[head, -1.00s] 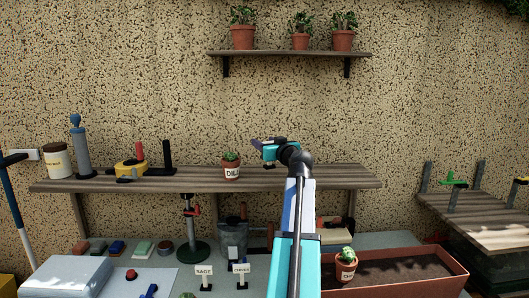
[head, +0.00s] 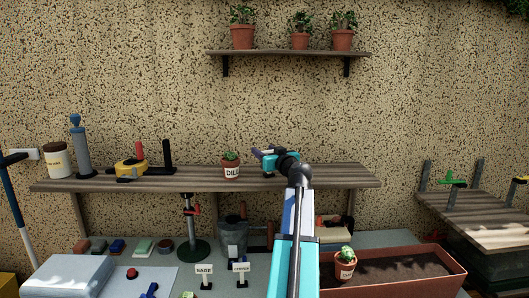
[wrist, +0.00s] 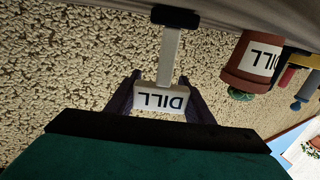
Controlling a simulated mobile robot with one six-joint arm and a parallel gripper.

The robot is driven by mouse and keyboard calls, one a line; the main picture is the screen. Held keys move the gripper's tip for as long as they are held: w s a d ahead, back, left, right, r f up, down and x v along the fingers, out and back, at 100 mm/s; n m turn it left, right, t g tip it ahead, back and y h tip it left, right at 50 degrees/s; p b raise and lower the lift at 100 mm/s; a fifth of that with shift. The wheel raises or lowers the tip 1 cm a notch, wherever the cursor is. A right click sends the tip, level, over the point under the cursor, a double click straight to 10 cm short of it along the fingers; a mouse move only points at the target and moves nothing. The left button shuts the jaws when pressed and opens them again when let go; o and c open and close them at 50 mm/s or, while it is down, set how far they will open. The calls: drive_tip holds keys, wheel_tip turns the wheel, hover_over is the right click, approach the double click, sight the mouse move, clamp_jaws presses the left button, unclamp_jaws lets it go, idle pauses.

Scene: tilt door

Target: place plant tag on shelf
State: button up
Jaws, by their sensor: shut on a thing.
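The plant tag is a white plate lettered DILL (wrist: 163,101) on a pale stem with a dark foot (wrist: 176,17). It shows upside down in the wrist view. My gripper (wrist: 161,98) is shut on the plate, one dark finger on each side. In the head view my gripper (head: 262,153) is over the wooden shelf (head: 320,178), just right of the potted plant labelled DILL (head: 231,166). The tag's foot is at or very close to the shelf; I cannot tell if it touches. The DILL pot also shows in the wrist view (wrist: 245,65).
A yellow tape measure (head: 130,169), a grey-blue tool (head: 82,150) and a jar (head: 58,161) stand on the shelf's left part. Its right end is clear. Two other tags, one at left (head: 204,270), stand on the bench below. A planter (head: 400,285) is at lower right.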

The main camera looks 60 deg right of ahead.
drive_tip(key=shift+f, duration=0.15)
drive_tip(key=o, duration=1)
drive_tip(key=shift+r, duration=0.25)
drive_tip(key=b+v, duration=0.2)
drive_tip(key=v, duration=0.8)
drive_tip(key=shift+s+a+f, duration=0.15)
drive_tip(key=shift+b+v, duration=0.35)
drive_tip(key=shift+v, duration=0.45)
